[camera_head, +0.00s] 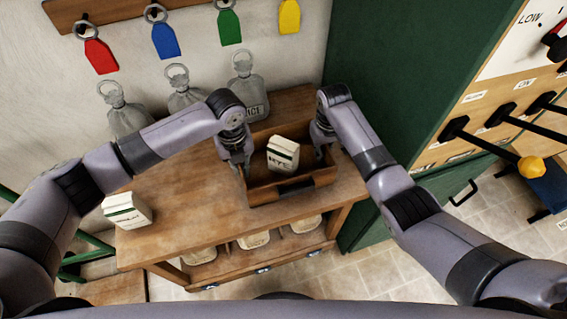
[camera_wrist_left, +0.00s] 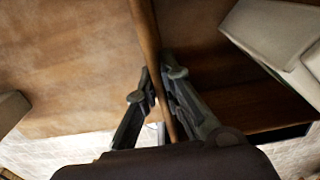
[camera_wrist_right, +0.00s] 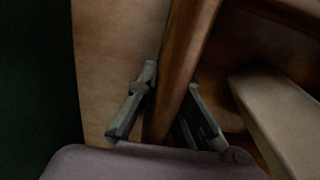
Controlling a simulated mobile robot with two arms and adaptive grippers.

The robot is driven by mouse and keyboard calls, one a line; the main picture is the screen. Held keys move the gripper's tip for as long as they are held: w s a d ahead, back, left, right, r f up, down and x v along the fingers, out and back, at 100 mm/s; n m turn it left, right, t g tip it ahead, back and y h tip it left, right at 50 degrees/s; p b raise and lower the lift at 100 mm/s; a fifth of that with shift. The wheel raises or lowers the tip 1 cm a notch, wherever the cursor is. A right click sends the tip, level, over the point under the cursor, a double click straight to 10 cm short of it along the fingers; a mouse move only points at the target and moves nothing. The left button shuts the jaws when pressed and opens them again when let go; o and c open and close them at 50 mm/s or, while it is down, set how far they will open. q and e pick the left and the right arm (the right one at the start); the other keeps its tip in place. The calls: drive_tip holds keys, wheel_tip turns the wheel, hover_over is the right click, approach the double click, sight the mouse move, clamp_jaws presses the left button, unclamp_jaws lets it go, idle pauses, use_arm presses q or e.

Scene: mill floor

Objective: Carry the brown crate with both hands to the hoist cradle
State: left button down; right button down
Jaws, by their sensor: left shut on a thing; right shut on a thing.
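The brown crate (camera_head: 265,197) is on or just above the wooden table (camera_head: 190,185); I cannot tell whether it touches the top. A white packet with dark lettering (camera_head: 283,154) stands inside it. My left gripper (camera_head: 240,168) is shut on the crate's left wall, which runs between its fingers in the left wrist view (camera_wrist_left: 160,100). My right gripper (camera_head: 322,150) is shut on the right wall, which shows between its fingers in the right wrist view (camera_wrist_right: 178,85). I cannot make out the hoist cradle in these views.
A second white packet (camera_head: 127,210) stands at the table's left end. Several sacks sit on the shelf below. Grey tags (camera_head: 186,88) and coloured tags (camera_head: 98,55) hang on the wall. A green cabinet (camera_head: 415,75) stands close on the right, beside a panel of levers (camera_head: 500,115).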

use_arm(q)
drive_tip(key=shift+r, duration=0.1)
use_arm(e)
drive_tip(key=shift+w+r, duration=0.1)
